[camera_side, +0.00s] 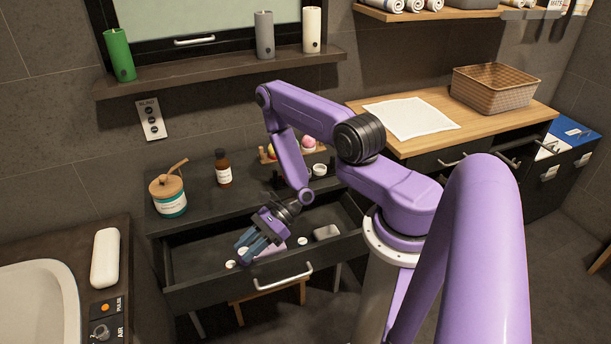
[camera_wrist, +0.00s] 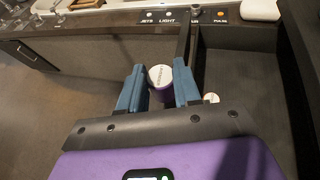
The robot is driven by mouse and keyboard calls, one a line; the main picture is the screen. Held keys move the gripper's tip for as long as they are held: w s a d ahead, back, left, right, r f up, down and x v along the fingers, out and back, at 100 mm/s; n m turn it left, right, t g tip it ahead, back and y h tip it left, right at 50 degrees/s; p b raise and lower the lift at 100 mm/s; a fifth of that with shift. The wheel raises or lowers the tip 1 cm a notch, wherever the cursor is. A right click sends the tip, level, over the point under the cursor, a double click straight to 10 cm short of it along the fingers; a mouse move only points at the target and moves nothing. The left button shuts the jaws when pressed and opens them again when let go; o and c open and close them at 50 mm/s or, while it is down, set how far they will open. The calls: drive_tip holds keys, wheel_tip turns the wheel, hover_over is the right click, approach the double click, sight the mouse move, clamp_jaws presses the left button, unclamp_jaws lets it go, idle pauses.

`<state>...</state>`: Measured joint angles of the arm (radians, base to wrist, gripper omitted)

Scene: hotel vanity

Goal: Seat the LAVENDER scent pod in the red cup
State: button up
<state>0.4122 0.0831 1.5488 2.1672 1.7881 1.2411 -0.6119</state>
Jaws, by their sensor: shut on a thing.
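My gripper (camera_side: 250,246) points down into the open drawer of the dark vanity in the side view. In the wrist view its blue fingers (camera_wrist: 160,76) are shut on a purple scent pod with a white, lettered round top (camera_wrist: 161,74). The lettering is too small to read for sure. I cannot make out a red cup for certain in either view.
The open drawer (camera_side: 200,290) also holds small white discs (camera_side: 231,264) and a pale block (camera_side: 326,232). A wooden rack with coloured pods (camera_side: 308,144), an amber bottle (camera_side: 222,168) and a lidded jar (camera_side: 169,196) stand on the vanity top behind. A basin (camera_side: 35,300) lies left.

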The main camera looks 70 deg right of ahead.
drive_tip(key=w+d+r+m+t+h, duration=0.2)
drive_tip(key=w+d+m+t+h, duration=0.1)
drive_tip(key=d, duration=0.6)
drive_tip(key=w+d+r+m+t+h, duration=0.2)
drive_tip(key=d+r+m+h, duration=0.1)
drive_tip(key=d, duration=0.6)
drive_tip(key=s+d+r+m+t+h, duration=0.1)
drive_tip(key=d+r+m+h, duration=0.2)
drive_tip(key=d, duration=0.5)
drive_tip(key=s+d+r+m+t+h, duration=0.1)
drive_tip(key=d+r+m+h, duration=0.15)
drive_tip(key=d, duration=0.45)
drive_tip(key=shift+m, duration=0.25)
drive_tip(key=shift+s+d+f, duration=0.1)
drive_tip(key=shift+s+f, duration=0.05)
drive_tip(key=shift+f, duration=4.2)
drive_tip(key=shift+f, duration=0.1)
drive_tip(key=o, duration=1.1)
